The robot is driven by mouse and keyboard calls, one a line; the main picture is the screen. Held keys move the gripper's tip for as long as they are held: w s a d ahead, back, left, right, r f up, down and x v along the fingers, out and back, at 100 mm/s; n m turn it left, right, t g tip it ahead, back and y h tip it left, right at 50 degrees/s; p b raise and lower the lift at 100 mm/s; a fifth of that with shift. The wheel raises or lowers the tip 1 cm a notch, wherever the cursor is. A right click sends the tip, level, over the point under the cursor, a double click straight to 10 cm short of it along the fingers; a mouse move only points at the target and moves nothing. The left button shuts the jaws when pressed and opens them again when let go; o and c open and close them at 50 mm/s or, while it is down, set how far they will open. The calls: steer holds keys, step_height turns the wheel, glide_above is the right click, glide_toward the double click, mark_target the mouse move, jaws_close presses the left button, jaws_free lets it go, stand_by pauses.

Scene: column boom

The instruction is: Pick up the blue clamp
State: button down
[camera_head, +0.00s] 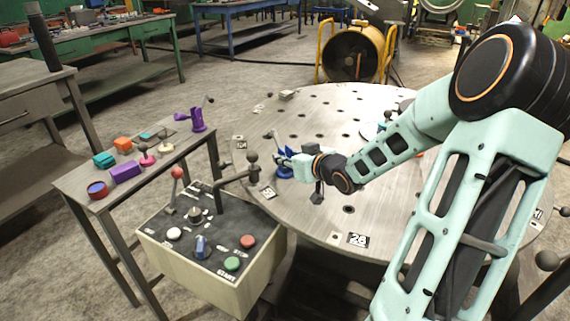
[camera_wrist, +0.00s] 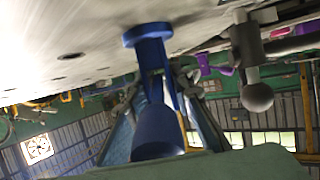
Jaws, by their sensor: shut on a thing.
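The blue clamp (camera_head: 284,173) is at the left part of the round perforated metal table (camera_head: 325,205), with its handle rising above my gripper. My gripper (camera_head: 289,159) reaches in from the right and is shut on the clamp. In the wrist view, which looks upside down, the clamp (camera_wrist: 158,130) sits between my gripper's fingers (camera_wrist: 165,112), with its round base toward the table surface (camera_wrist: 60,40). I cannot tell whether the base touches the table. Part of the clamp's body is hidden by the fingers.
A control box (camera_head: 210,240) with buttons and levers stands at front left. A dark post with a ball knob (camera_head: 252,158) rises near the clamp. A side table (camera_head: 95,182) holds a purple clamp (camera_head: 197,119) and several small coloured objects. A yellow-framed fan (camera_head: 352,55) stands behind.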

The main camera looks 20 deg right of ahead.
mark_target(279, 142)
steer(key=shift+r, duration=0.2)
steer(key=shift+r+p, duration=0.45)
steer(key=shift+r, duration=0.05)
steer(key=r, duration=0.1)
steer(key=r+p, duration=0.2)
steer(key=shift+s+r, duration=0.1)
steer(key=shift+s, duration=0.15)
steer(key=s+a+r+p, duration=0.1)
steer(key=s+r+p, duration=0.6)
steer(key=s, duration=0.6)
steer(key=shift+s+r+p, duration=0.25)
steer(key=shift+r+p, duration=0.05)
steer(key=shift+r, duration=0.5)
steer(key=shift+w+a, duration=0.1)
